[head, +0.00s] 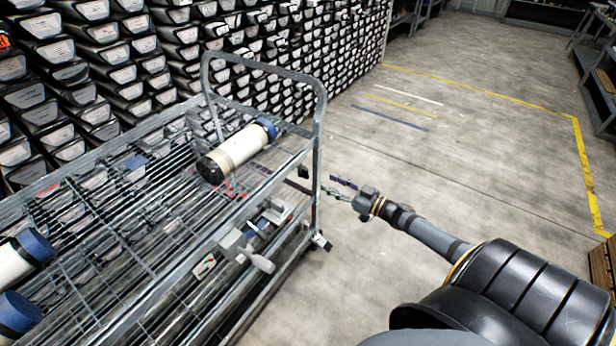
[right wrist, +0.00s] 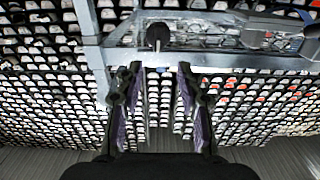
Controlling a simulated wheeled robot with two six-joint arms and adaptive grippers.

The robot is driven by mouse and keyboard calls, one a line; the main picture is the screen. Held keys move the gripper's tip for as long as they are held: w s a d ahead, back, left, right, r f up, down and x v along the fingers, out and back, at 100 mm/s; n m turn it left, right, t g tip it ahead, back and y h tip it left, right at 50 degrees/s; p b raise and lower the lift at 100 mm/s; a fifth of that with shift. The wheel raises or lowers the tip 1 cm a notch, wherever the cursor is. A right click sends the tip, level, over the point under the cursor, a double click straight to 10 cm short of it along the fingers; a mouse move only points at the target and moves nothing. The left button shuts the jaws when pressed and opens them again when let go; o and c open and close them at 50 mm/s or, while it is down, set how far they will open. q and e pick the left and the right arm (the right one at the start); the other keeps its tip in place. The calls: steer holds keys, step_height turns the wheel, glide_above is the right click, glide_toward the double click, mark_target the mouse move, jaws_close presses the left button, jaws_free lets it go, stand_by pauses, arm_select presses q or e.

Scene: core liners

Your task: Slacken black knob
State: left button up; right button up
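The black knob (right wrist: 157,36) shows in the right wrist view as a dark round ball on a short stem, in front of the cart's metal frame. In the head view a small dark piece (head: 303,172) by the cart's near right post looks like the same knob. My right gripper (head: 336,187) is to the right of it, pointing at the cart. In the right wrist view its two fingers (right wrist: 159,76) are spread apart and empty, with the knob beyond their tips and roughly between them. They do not appear to touch it. My left gripper is not in view.
The wire-shelf cart (head: 265,66) has a tall tubular handle. A white core liner (head: 240,147) with black and blue ends lies on it; more blue-capped liners (head: 22,252) lie at left. A grey clamp (head: 245,252) sits on its side rail. Open floor (head: 450,130) lies right.

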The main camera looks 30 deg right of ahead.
mark_target(308, 173)
steer(key=x, duration=0.8)
steer(key=shift+f+b, duration=0.15)
steer(key=shift+b, duration=0.3)
steer(key=shift+d, duration=0.1)
steer(key=shift+c, duration=0.2)
jaws_close()
